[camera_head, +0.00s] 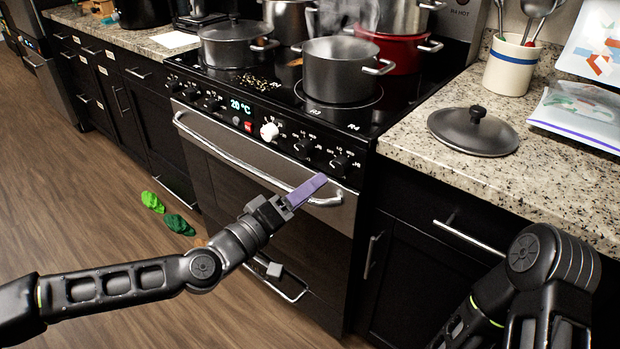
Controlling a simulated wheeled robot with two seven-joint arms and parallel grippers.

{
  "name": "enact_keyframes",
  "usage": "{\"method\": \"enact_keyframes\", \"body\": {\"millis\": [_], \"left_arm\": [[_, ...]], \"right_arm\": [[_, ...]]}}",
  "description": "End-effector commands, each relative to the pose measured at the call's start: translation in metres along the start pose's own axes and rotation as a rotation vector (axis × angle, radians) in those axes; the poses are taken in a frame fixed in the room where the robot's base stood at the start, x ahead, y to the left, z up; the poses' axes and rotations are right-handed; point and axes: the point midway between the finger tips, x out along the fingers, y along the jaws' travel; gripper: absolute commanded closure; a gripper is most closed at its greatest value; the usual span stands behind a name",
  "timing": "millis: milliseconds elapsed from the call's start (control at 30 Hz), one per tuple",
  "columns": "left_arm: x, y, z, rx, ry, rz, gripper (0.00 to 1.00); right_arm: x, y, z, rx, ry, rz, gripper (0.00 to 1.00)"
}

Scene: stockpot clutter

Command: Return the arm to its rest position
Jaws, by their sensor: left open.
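My left arm comes in from the left, and its gripper (290,229) is in front of the oven door, near the right end of the oven handle (250,168). Its fingers are spread, one with a purple face and the other ending in a small grey tip lower down. I see nothing held between them. The purple finger overlaps the handle's right end in the picture; I cannot tell whether it touches. My right arm (540,260) is bent at the lower right, and its gripper is not in view.
The stove (283,100) carries several pots, including an open steel pot (341,72) and a red pot (398,52). A dark lid (473,131) and a utensil crock (510,68) stand on the right counter (420,150). Green bits (153,202) lie on the floor.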

Motion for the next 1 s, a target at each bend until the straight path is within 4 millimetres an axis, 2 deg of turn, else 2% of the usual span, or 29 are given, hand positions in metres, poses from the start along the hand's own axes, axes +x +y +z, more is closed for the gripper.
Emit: {"method": "enact_keyframes", "body": {"millis": [200,267,367,467,567,600,667,700,767,800,900,1000], "left_arm": [[0.000,-0.003,0.004,-0.023,-0.014,-0.011,0.42],[-0.002,-0.014,0.010,-0.044,-0.025,-0.033,0.42],[-0.006,-0.043,0.026,-0.091,-0.056,-0.094,0.42],[-0.013,-0.082,0.065,-0.159,-0.128,-0.181,0.42],[-0.026,-0.123,0.124,-0.232,-0.237,-0.286,0.42],[-0.034,-0.138,0.151,-0.258,-0.289,-0.332,0.42],[-0.050,-0.160,0.192,-0.292,-0.372,-0.405,0.42],[-0.064,-0.174,0.220,-0.311,-0.429,-0.457,0.42],[-0.088,-0.194,0.258,-0.328,-0.512,-0.536,0.42],[-0.106,-0.207,0.280,-0.332,-0.565,-0.591,0.42],[-0.153,-0.234,0.323,-0.323,-0.683,-0.717,0.42],[-0.196,-0.255,0.347,-0.288,-0.773,-0.825,0.42]], "right_arm": [[0.000,0.000,0.000,0.000,0.000,0.000,0.64],[0.000,0.000,0.000,0.000,0.000,0.000,0.64],[0.000,0.000,0.000,0.000,0.000,0.000,0.64],[0.000,0.000,0.000,0.000,0.000,0.000,0.64],[0.000,0.000,0.000,0.000,0.000,0.000,0.64],[0.000,0.000,0.000,0.000,0.000,0.000,0.64],[0.000,0.000,0.000,0.000,0.000,0.000,0.64],[0.000,0.000,0.000,0.000,0.000,0.000,0.64],[0.000,0.000,0.000,0.000,0.000,0.000,0.64],[0.000,0.000,0.000,0.000,0.000,0.000,0.64],[0.000,0.000,0.000,0.000,0.000,0.000,0.64],[0.000,0.000,0.000,0.000,0.000,0.000,0.64]]}}
